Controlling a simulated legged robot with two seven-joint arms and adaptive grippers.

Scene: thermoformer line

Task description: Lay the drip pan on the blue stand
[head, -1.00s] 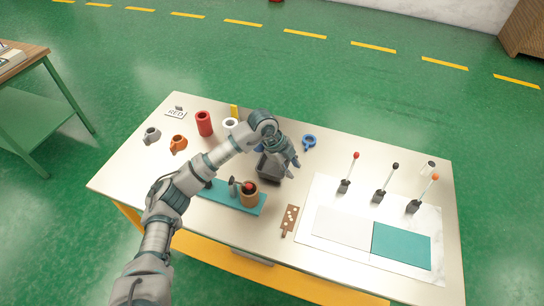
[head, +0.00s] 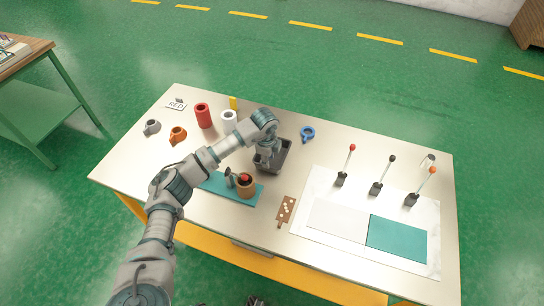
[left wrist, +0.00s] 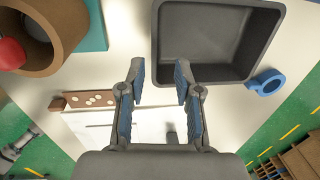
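The drip pan, a dark grey square open tray (head: 284,153), stands on the table near its middle and looks empty; it also fills the upper right of the left wrist view (left wrist: 215,42). My left gripper (head: 266,163) is over the pan's left side. In the left wrist view its blue-padded fingers (left wrist: 160,75) are apart with nothing held, one on each side of the pan's left wall; their height above it is unclear. A low teal-blue slab (head: 218,184), perhaps the blue stand, lies left of the pan, partly hidden by my arm. My right gripper is out of view.
A brown pot (head: 246,187) with a red top is on the slab. A blue ring-shaped piece (head: 307,133) lies right of the pan, a brown dotted board (head: 286,210) in front. Several levers and a teal panel (head: 397,234) occupy the right. Red (head: 203,116) and white cylinders stand behind.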

